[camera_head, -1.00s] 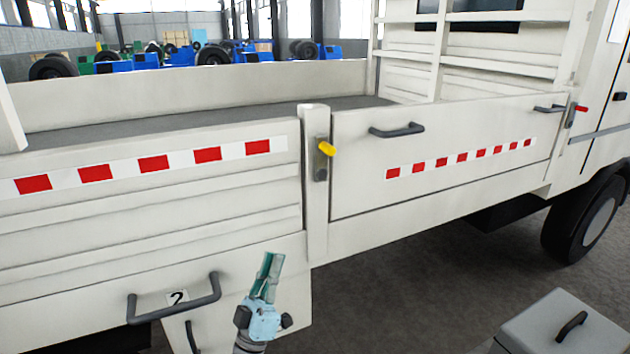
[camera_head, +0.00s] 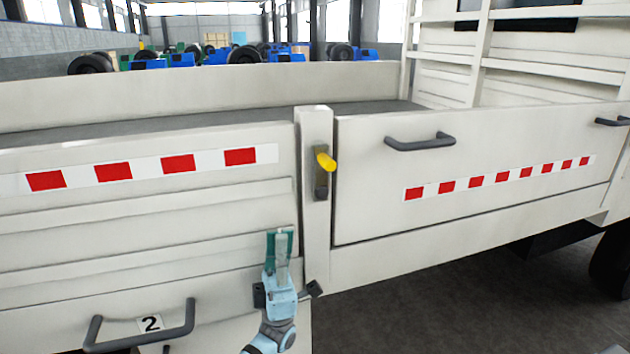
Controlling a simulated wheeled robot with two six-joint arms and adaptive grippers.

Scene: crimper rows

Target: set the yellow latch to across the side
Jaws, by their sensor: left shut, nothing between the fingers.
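The yellow latch (camera_head: 326,161) is a short yellow handle on a grey metal plate (camera_head: 321,185), fixed to the white post (camera_head: 316,235) between two side panels of the truck bed. The handle sticks outward from the plate and points to the right and slightly down. My left gripper (camera_head: 280,232) is below and to the left of the latch, fingers pointing up and closed together with nothing between them. It is apart from the latch, in front of the left panel. My right gripper is not in view.
The right panel (camera_head: 470,220) has a dark handle (camera_head: 420,142) and a red-and-white strip. A grey handle (camera_head: 140,335) beside a "2" label (camera_head: 150,324) is at the lower left. The space before the latch looks clear.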

